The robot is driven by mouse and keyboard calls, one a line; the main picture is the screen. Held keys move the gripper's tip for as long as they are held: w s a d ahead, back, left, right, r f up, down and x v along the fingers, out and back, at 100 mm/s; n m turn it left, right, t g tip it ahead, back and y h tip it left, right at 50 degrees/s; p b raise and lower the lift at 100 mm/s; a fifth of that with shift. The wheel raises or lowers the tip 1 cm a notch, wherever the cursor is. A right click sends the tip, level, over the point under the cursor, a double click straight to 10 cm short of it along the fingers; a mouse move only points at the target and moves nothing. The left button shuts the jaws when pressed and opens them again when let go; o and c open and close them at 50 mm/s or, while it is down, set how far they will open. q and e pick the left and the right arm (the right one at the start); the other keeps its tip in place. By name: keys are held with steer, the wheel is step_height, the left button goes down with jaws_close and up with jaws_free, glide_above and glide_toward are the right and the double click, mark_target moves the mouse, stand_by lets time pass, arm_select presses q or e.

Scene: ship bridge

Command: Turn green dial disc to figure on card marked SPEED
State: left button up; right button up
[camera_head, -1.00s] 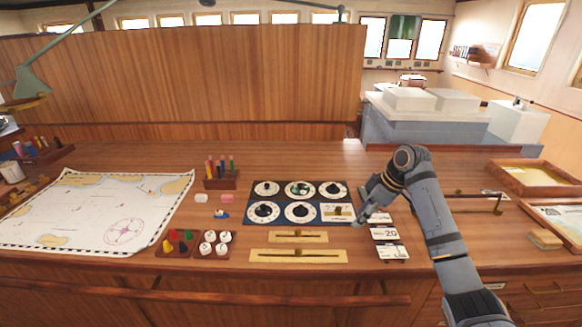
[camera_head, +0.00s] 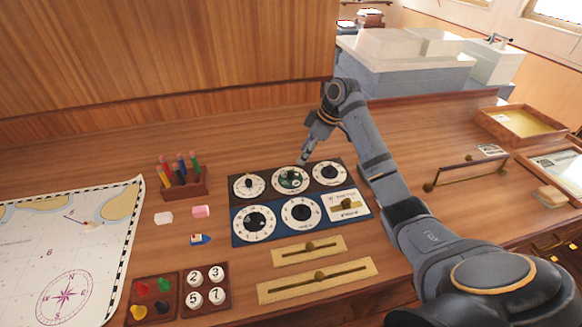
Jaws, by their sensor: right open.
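The green dial disc (camera_head: 283,186) sits in the middle of the top row of a dark dial panel (camera_head: 240,208), with a pale ring of marks around it. My right gripper (camera_head: 302,160) points down just behind and above this dial, apart from the knob as far as I can tell. It is open with nothing in it. My left gripper is out of view.
Other white dials (camera_head: 256,220) surround the green one. Two brass sliders (camera_head: 308,250) lie in front. A brass rail (camera_head: 465,172) is at right.

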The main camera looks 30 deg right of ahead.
mark_target(291, 174)
steer(key=p+x, duration=0.2)
steer(key=x, duration=0.6)
steer(key=shift+w+a+f, duration=0.1)
steer(key=shift+f, duration=0.05)
steer(key=shift+w+a+f, duration=0.1)
steer(key=shift+f, duration=0.45)
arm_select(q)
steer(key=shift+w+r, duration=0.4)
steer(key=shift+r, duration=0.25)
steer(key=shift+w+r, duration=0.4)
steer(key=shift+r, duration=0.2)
arm_select(e)
jaws_close()
